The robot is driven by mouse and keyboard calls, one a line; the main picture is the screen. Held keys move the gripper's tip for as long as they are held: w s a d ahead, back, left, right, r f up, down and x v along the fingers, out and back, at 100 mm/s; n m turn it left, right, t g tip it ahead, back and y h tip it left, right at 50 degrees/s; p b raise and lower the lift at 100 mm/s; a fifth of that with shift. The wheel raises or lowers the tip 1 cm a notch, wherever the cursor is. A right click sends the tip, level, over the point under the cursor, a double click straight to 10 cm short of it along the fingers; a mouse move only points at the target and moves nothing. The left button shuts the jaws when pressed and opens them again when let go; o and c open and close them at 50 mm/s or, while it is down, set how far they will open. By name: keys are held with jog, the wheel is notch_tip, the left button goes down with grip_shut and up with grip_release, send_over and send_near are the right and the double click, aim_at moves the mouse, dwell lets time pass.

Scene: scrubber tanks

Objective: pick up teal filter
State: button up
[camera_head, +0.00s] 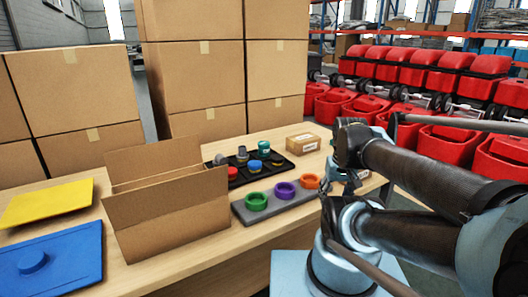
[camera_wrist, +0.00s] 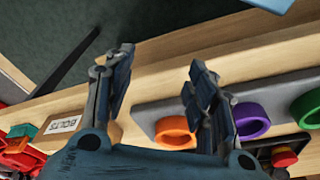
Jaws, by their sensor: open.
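The teal filter (camera_head: 264,148) appears to be the teal-green round piece at the back of the black tray (camera_head: 240,182) in the head view. It stands among several other coloured and grey pieces. My gripper (camera_wrist: 163,60) is open and empty in the wrist view, its two fingers apart, beside the grey strip with the rings. In the head view my arm reaches in from the right, and its end is to the right of the tray. I cannot make out the teal filter surely in the wrist view.
A grey strip (camera_head: 236,212) holds green (camera_head: 257,202), purple (camera_head: 284,190) and orange (camera_head: 308,181) rings in front of the tray. An open cardboard box (camera_head: 175,227) stands left. Blue (camera_head: 62,265) and yellow (camera_head: 48,200) lids lie farther left. A BOLTS box (camera_wrist: 66,124) shows in the wrist view.

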jog(key=shift+o, duration=0.8)
jog(key=w+a+r, duration=0.2)
jog(key=w+r, duration=0.4)
jog(key=w, duration=0.2)
jog(key=shift+w+a+r+m, duration=0.15)
jog(key=shift+a+r+m, duration=0.15)
jog(key=shift+a+r, duration=0.1)
notch_tip(320, 180, up, 6)
jog(key=m+t, duration=0.2)
send_over(264, 148)
jog(key=s+a, duration=0.2)
jog(key=shift+h, duration=0.4)
jog(key=x, duration=1)
jog(key=shift+d, duration=0.3)
jog(key=shift+s+x, duration=0.15)
jog(key=shift+x, duration=1.4)
jog(key=shift+s+x, duration=0.1)
jog(key=shift+x, duration=1.45)
jog(key=shift+f, duration=0.1)
jog(key=c, duration=1.1)
